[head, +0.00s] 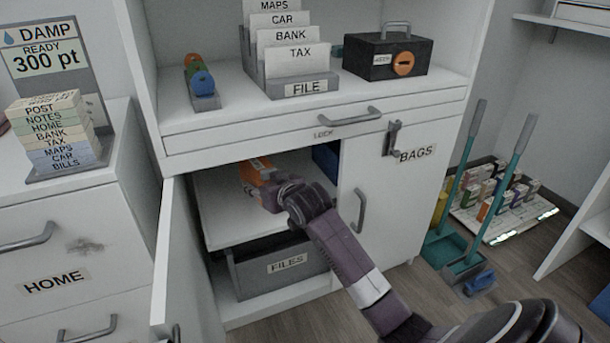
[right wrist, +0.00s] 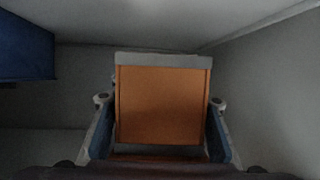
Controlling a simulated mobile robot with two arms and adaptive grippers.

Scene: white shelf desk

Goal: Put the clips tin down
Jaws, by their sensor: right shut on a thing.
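An orange tin with a pale edge, which I take as the clips tin (head: 257,166), is inside the open cupboard under the desk. In the right wrist view the orange tin (right wrist: 160,104) fills the middle, held between the two fingers. My right gripper (head: 266,190) reaches into the cupboard at its inner shelf (head: 217,203) and is shut on the tin. I cannot tell whether the tin's underside touches the shelf. The fingers (right wrist: 160,115) press on its two sides. My left gripper is not in view.
A blue box (head: 327,160) stands right of the tin in the cupboard and shows at upper left in the wrist view (right wrist: 26,48). A FILES bin (head: 284,267) sits below the shelf. The open door (head: 176,265) stands at left; the closed BAGS door (head: 400,200) is at right.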

